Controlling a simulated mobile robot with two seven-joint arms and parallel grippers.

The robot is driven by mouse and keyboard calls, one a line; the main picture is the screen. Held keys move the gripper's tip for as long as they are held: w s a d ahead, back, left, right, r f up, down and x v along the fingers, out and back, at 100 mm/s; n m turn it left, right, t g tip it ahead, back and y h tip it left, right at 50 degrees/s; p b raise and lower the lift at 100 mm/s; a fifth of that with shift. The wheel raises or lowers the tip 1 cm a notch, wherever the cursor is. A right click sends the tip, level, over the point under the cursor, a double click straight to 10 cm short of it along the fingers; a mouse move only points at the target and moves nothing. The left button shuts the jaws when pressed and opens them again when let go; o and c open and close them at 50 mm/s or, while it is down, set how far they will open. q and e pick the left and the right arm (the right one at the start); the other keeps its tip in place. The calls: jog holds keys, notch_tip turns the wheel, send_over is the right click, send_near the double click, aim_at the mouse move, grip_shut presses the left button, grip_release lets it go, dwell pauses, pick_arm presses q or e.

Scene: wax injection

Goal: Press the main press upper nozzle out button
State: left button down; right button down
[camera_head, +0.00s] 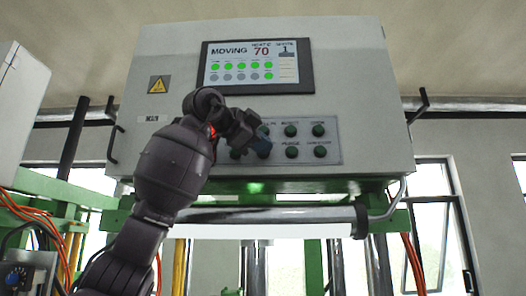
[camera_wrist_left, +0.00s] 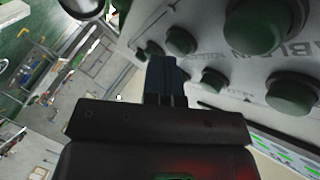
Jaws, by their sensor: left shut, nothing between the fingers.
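The control box (camera_head: 365,80) carries a button panel (camera_head: 333,139) with two rows of round green buttons. In the head view, labels are too small to read surely, so I cannot tell which is the upper nozzle out button. My left gripper (camera_head: 262,135) is in front of the panel's left part and hides some buttons there. In the left wrist view, my left gripper's fingers (camera_wrist_left: 166,75) are shut with nothing between them, close to the panel. A green button (camera_wrist_left: 181,41) is near their tips, and a larger one (camera_wrist_left: 257,25) is to the right. I cannot tell whether the fingertips touch a button.
A lit screen (camera_head: 257,66) above the panel reads MOVING and 70. A horizontal bar (camera_head: 290,214) runs below the box. Green frame posts and orange cables (camera_head: 38,217) are at the left. A window is at the right. My right gripper is not in view.

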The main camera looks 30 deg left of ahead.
pick_arm(q)
jog(key=shift+s+d+b, duration=0.4)
jog(key=shift+s, duration=0.25)
jog(key=s+d, duration=0.1)
jog(key=s+b, duration=0.1)
jog(key=s, duration=0.1)
jog(key=s+d+b, duration=0.1)
jog(key=shift+s+d, duration=0.15)
jog(key=shift+d, duration=0.15)
dwell(0.8)
